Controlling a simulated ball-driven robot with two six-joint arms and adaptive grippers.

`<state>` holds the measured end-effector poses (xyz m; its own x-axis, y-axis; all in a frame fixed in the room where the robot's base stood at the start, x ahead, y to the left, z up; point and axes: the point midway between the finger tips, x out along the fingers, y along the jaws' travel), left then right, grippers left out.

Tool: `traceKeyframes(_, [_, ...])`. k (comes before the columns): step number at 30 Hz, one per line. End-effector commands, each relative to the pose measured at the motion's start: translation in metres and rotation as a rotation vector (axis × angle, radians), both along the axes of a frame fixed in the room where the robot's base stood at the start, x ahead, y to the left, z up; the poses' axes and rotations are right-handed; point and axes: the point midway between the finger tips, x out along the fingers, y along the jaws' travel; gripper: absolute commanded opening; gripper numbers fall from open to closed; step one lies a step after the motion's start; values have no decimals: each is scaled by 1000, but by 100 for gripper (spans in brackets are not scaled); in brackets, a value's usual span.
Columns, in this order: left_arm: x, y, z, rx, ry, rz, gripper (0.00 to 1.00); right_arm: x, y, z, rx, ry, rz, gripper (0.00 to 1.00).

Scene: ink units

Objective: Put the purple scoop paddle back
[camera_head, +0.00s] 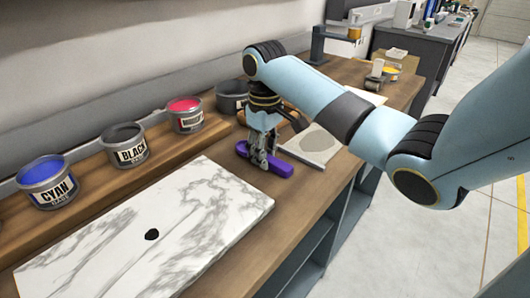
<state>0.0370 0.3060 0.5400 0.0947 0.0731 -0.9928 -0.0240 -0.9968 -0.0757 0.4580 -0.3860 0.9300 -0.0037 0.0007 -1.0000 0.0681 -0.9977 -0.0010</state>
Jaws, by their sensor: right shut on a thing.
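The purple scoop paddle (281,168) is on or just above the wooden bench (235,170), beyond the far right corner of the marble slab. My right gripper (262,163) points down and is shut on it; the fingers hide part of its middle. I cannot tell whether the paddle touches the bench. My left gripper is out of view.
The marble slab (190,220) carries a black ink spot.

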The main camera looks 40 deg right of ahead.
Motion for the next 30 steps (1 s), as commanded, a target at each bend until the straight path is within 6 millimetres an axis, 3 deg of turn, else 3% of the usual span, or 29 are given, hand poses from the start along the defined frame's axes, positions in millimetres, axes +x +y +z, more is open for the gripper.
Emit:
traceKeyframes(4, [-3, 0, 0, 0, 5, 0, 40, 0, 0, -1, 0, 0, 0, 0])
traceKeyframes(5, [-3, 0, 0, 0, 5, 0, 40, 0, 0, -1, 0, 0, 0, 27])
traceKeyframes(9, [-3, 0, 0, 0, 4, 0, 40, 0, 0, -1, 0, 0, 0, 45])
traceKeyframes(20, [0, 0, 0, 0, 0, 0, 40, 1, -1, 5, -1, -3, -1, 46])
traceKeyframes(23, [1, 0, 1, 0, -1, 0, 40, 1, -1, 19, -2, -5, -1, 46])
traceKeyframes(30, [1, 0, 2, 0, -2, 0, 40, 2, -1, 76, -2, -7, 1, 46])
